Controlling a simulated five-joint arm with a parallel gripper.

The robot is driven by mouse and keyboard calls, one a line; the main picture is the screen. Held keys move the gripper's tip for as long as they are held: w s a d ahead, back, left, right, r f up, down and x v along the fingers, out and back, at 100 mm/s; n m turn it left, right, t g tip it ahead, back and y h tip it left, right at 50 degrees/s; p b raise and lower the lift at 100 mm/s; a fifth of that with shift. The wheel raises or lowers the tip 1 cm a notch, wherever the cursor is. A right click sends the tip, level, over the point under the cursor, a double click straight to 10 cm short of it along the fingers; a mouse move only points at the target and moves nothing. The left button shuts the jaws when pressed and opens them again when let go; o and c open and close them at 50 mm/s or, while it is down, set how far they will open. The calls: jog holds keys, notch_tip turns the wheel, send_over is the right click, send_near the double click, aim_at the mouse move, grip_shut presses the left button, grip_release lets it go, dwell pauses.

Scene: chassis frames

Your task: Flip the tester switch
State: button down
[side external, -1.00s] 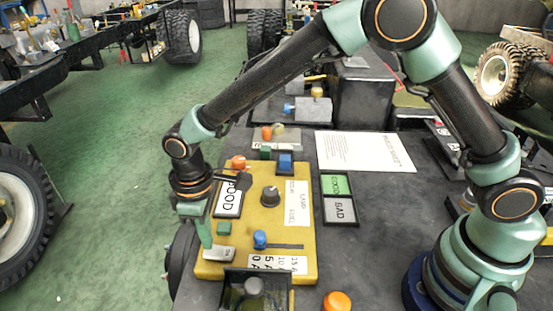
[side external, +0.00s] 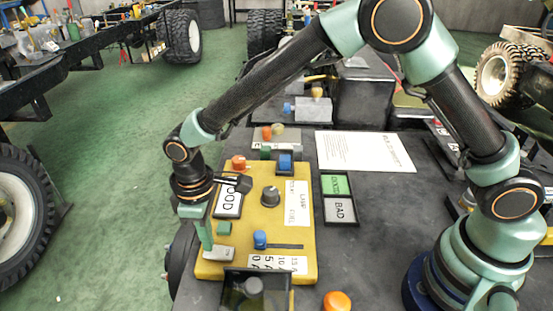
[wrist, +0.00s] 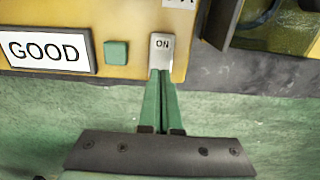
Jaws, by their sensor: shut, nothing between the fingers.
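The yellow tester (side external: 295,232) lies on the dark table. Its light-grey switch (side external: 218,254) is at the tester's front left corner. A white GOOD panel (wrist: 46,51) and a green square button (wrist: 115,52) sit to the left of the switch in the wrist view.
The tester also carries a black knob (side external: 270,195), a blue slider (side external: 260,239) and a blue button (side external: 285,161). A dark open box (side external: 257,292) stands close to the switch. A GOOD/BAD tray (side external: 339,199) and paper sheet (side external: 366,151) lie to the right. An orange knob (side external: 337,301) is in front.

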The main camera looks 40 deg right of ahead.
jog(key=shift+f, duration=0.7)
dwell(0.3)
jog(key=shift+r, duration=3.55)
jog(key=d+r+m+t, duration=0.2)
jog(key=d+r+m, duration=0.2)
jog(key=d+r, duration=0.85)
jog(key=s+d+m+t, duration=0.1)
jog(key=s+d+m, duration=0.1)
jog(key=s+d, duration=0.2)
jog(key=s+d+r+m+t, duration=0.1)
jog(key=s+d, duration=0.4)
jog(key=d, duration=0.6)
jog(key=shift+m+t, duration=0.8)
jog(key=shift+m, duration=0.2)
